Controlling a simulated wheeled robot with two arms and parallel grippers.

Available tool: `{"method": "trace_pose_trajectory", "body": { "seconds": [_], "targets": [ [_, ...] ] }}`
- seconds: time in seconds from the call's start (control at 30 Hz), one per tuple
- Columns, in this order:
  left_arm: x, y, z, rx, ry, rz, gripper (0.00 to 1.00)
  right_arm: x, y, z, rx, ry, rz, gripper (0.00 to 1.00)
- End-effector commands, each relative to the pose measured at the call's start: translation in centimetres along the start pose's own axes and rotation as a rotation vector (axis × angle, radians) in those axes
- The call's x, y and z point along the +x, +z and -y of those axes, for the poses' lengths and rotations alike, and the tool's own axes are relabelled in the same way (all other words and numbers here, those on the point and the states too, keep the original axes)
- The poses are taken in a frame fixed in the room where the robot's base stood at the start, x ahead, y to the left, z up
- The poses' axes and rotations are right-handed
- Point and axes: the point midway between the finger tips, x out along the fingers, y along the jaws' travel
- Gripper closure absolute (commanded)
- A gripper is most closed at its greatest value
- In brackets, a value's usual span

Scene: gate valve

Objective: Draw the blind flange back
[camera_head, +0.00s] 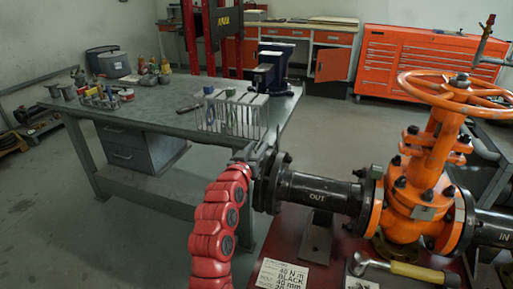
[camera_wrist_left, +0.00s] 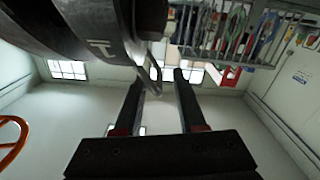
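The black blind flange (camera_head: 264,184) is at the left end of the black pipe marked OUT (camera_head: 318,190). It looks upright against the pipe's end flange; I cannot tell if there is a gap. My left gripper (camera_head: 256,152), on the red arm, is at the flange's upper left and partly hidden. In the left wrist view my left gripper (camera_wrist_left: 158,82) has its two dark fingers apart. A thin metal loop (camera_wrist_left: 154,72) shows between the fingertips, beside a large dark round part (camera_wrist_left: 95,25). I cannot tell if a finger touches it. My right gripper is out of view.
The orange gate valve (camera_head: 415,190) with its handwheel (camera_head: 460,92) stands right of the pipe. A yellow-handled tool (camera_head: 415,273) and a torque note (camera_head: 285,275) lie below. A green workbench (camera_head: 160,105) with a tool rack (camera_head: 232,117) is behind my left arm.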

Motion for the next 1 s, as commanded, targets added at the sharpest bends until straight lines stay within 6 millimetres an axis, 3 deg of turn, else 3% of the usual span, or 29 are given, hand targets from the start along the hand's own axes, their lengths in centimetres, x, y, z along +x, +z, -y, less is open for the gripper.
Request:
{"method": "trace_pose_trajectory", "body": {
  "seconds": [0.27, 0.7, 1.0],
  "targets": [
    [-4.0, -0.1, 0.1, -0.001, -0.001, -0.003, 0.60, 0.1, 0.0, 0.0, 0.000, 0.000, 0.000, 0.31],
    [-12.9, 0.0, 0.2, -0.001, -0.004, -0.003, 0.60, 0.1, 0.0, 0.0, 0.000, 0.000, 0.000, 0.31],
    [-16.6, 0.0, 0.2, 0.000, -0.003, 0.000, 0.60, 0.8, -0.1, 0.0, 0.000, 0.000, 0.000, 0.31]
  ]
}}
